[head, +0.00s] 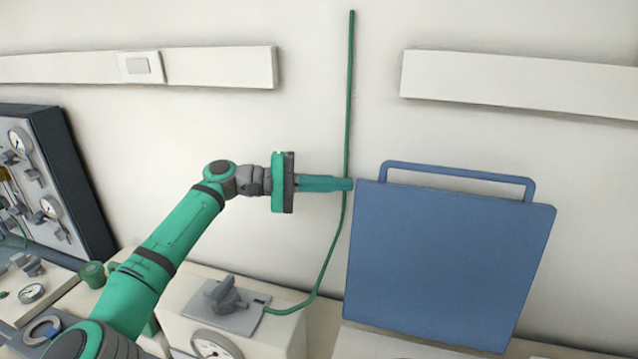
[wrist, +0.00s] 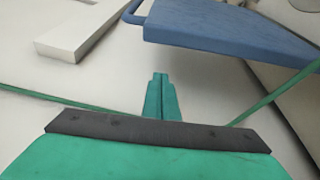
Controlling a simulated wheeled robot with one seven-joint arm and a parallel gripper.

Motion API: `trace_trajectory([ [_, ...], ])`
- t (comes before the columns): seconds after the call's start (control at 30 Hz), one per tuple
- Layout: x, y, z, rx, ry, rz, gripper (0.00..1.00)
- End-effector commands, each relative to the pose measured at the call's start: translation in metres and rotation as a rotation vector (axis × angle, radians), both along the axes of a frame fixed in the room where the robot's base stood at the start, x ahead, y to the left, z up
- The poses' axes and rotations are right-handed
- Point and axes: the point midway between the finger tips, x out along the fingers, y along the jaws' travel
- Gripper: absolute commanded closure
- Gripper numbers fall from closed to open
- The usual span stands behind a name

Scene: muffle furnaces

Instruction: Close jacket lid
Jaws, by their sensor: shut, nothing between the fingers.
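The jacket lid is a blue panel (head: 445,265) standing raised, nearly upright, at the right of the head view. A blue bar handle (head: 460,172) runs along its top edge. In the wrist view the lid (wrist: 235,30) shows edge-on at the upper right, with part of its handle (wrist: 132,12). My gripper (head: 350,184) is shut and empty. In the head view its fingertips are just left of the lid's upper left corner; whether they touch it I cannot tell. In the wrist view the fingers (wrist: 160,78) point towards the wall, apart from the lid in the picture.
A green cable (head: 349,100) runs down the wall behind my gripper to a cream box (head: 240,320) with a grey knob (head: 228,295). White wall rails (head: 520,82) flank the cable. A gauge panel (head: 45,180) stands at the far left.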

Motion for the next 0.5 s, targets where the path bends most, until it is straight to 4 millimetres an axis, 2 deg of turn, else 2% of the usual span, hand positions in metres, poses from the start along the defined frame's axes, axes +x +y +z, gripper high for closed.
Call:
trace_trajectory([
  [0.13,0.001,-0.029,-0.002,0.003,-0.001,-0.004,1.00],
  [0.3,-0.021,-0.019,0.003,0.003,-0.002,-0.001,1.00],
  [0.5,-0.034,-0.016,0.005,0.001,-0.001,-0.002,1.00],
])
